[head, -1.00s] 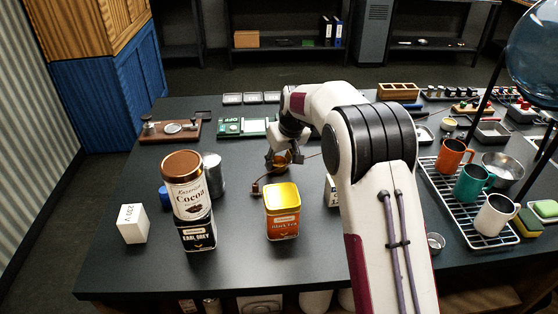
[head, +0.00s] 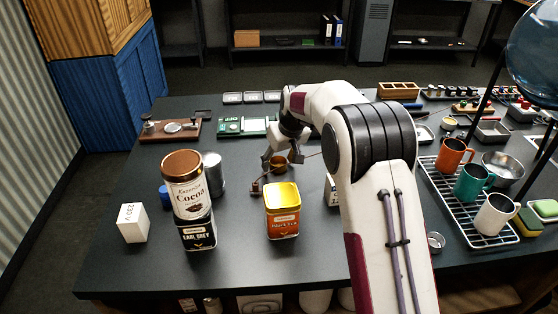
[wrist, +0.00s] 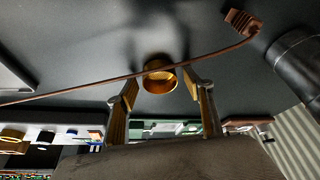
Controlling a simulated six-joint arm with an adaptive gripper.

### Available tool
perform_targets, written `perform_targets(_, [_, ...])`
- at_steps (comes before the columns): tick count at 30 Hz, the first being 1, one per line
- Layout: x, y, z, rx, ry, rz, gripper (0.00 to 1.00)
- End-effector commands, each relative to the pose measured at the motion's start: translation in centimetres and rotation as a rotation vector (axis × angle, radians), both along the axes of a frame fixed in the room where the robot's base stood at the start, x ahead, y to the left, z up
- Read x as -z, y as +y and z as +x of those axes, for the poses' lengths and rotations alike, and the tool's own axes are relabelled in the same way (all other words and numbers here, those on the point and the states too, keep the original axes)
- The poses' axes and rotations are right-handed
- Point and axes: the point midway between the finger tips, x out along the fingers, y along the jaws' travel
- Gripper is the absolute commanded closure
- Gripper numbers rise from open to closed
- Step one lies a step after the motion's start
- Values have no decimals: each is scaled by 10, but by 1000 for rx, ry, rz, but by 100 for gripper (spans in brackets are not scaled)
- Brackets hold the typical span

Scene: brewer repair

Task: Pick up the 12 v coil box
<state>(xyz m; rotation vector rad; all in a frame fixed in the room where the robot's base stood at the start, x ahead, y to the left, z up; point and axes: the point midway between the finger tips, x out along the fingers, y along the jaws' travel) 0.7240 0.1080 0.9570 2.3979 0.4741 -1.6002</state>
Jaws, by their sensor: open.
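No box with a readable 12 V label shows. A white box (head: 331,190) stands on the table partly behind my arm, and its label cannot be read. Another white box (head: 132,223), marked 230 V, stands at the left front. My gripper (head: 282,160) is open near the middle of the table. In the wrist view, my gripper's fingers (wrist: 160,86) are spread on either side of a small gold cup (wrist: 159,76), which also shows in the head view (head: 279,164). I cannot tell whether they touch it.
A thin brown cable or rod (wrist: 85,91) with a brown block (wrist: 241,22) passes by the cup. An orange black tea tin (head: 282,215) stands in front. A cocoa tin (head: 187,190) is stacked on an Earl Grey tin (head: 198,236). Mugs on a rack (head: 452,212) stand right.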

Motion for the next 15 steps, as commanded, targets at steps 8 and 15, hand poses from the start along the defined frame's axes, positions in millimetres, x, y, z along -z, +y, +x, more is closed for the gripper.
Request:
perform_targets(8, [-18, -2, -5, 0, -3, 0, 48])
perform_targets(15, [-46, -7, -17, 0, -2, 0, 48])
